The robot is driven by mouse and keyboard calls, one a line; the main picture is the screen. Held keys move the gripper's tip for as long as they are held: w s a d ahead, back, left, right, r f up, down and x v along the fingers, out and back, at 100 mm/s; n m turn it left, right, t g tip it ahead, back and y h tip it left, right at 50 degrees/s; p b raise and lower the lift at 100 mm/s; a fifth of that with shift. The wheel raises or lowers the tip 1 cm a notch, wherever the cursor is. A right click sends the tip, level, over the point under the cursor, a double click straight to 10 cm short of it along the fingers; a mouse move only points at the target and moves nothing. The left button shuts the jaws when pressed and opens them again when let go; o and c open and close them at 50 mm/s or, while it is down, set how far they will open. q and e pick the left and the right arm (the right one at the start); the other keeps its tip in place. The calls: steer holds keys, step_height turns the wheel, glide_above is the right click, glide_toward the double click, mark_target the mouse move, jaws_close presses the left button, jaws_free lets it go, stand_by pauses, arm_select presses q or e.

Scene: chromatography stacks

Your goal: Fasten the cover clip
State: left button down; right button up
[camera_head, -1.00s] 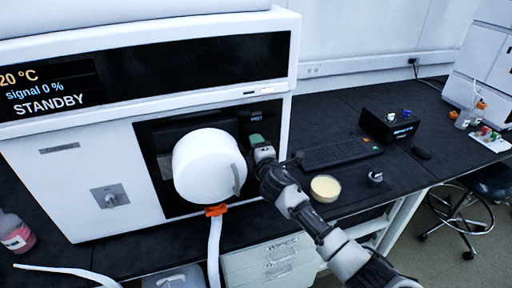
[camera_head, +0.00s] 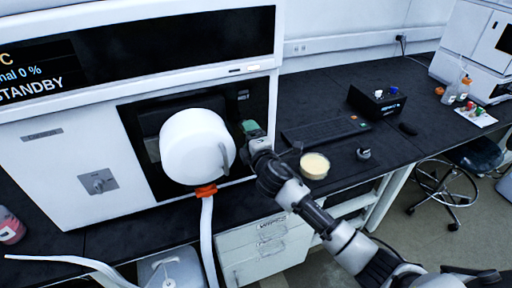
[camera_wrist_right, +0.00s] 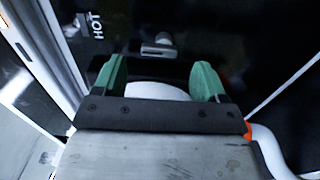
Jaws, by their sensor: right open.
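The white round cover (camera_head: 192,148) sits on the dark front panel of the instrument, with a grey curved strip (camera_head: 228,156) at its right edge. In the right wrist view, part of the white cover (camera_wrist_right: 155,91) shows between the fingers. A small metallic latch-like piece (camera_wrist_right: 158,46) lies beyond the fingertips; I cannot tell if it is the cover clip or whether it is fastened. My right gripper (camera_head: 252,128) is just right of the cover, below the HOT label. Its green fingers (camera_wrist_right: 155,75) are apart, with nothing visibly gripped. My left gripper is out of view.
An orange collar (camera_head: 206,190) and white hose hang below the cover. A keyboard (camera_head: 325,131), a dish of pale yellow material (camera_head: 314,166) and a black box (camera_head: 377,103) stand on the dark bench to the right. The display reads STANDBY.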

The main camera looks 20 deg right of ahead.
steer(key=s, duration=0.5)
steer(key=shift+s+d+b, duration=0.1)
steer(key=shift+s+b, duration=0.1)
steer(key=shift+b, duration=0.1)
steer(key=s+d+f+m+g, duration=0.2)
steer(key=s+f+m+g, duration=0.15)
steer(key=f, duration=0.85)
steer(key=s+d+f+m+g+h, duration=0.15)
steer(key=s+f, duration=0.35)
steer(key=f, duration=0.7)
steer(key=s+d+f+m+g+y, duration=0.1)
steer(key=s+f+m+g, duration=0.25)
steer(key=f, duration=0.85)
steer(key=s+f+m+g, duration=0.2)
steer(key=s+f, duration=0.4)
steer(key=s, duration=0.7)
steer(key=s+f+m+g, duration=0.3)
steer(key=s+f, duration=0.4)
steer(key=s, duration=0.6)
steer(key=s+f+m+g, duration=0.2)
steer(key=s+f, duration=0.4)
steer(key=s, duration=0.7)
steer(key=shift+a+f+m+g, duration=0.25)
steer(key=shift+m+g, duration=0.1)
steer(key=shift+g, duration=0.4)
